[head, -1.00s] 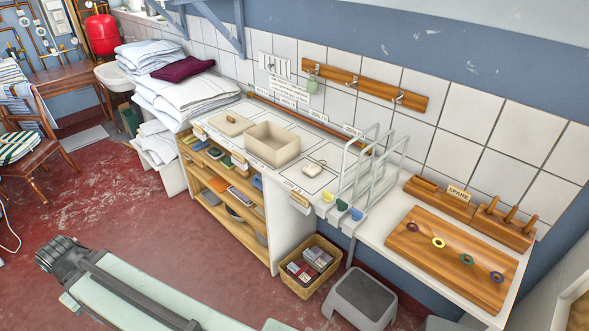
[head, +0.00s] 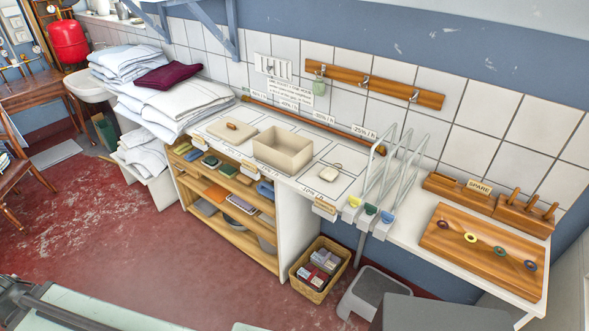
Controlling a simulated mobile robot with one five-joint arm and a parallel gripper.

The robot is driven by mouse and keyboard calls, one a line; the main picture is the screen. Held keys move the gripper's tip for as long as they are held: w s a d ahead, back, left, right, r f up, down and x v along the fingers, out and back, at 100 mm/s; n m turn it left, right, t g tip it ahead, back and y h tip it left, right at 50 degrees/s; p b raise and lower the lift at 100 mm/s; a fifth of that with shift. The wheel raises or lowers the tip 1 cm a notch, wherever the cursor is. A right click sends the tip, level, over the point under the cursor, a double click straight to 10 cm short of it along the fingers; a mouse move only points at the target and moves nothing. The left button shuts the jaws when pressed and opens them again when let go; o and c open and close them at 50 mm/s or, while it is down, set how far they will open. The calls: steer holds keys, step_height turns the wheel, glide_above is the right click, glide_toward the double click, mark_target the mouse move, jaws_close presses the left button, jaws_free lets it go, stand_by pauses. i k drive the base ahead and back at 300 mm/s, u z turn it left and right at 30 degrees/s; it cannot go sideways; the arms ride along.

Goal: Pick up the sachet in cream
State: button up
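The sachet in cream (head: 322,171) is a small pale pouch with a thin loop of cord. It lies flat on the white counter (head: 345,150), to the right of the open cream box (head: 283,151) and apart from it. The wire rack (head: 395,180) stands to its right. A pale green tag-like thing (head: 319,88) hangs from a hook above. My gripper is not in view.
A flat cream lid (head: 231,132) lies left of the box. A wooden board with coloured rings (head: 478,252) is at right. A basket (head: 319,270) and a grey step stool (head: 372,292) stand on the floor before the counter. Red floor (head: 150,250) is clear at left.

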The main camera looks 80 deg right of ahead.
mark_target(329, 174)
steer(key=z, duration=0.1)
steer(key=i, duration=0.6)
steer(key=u, duration=0.75)
steer(key=k, duration=1.45)
steer(key=u, duration=0.1)
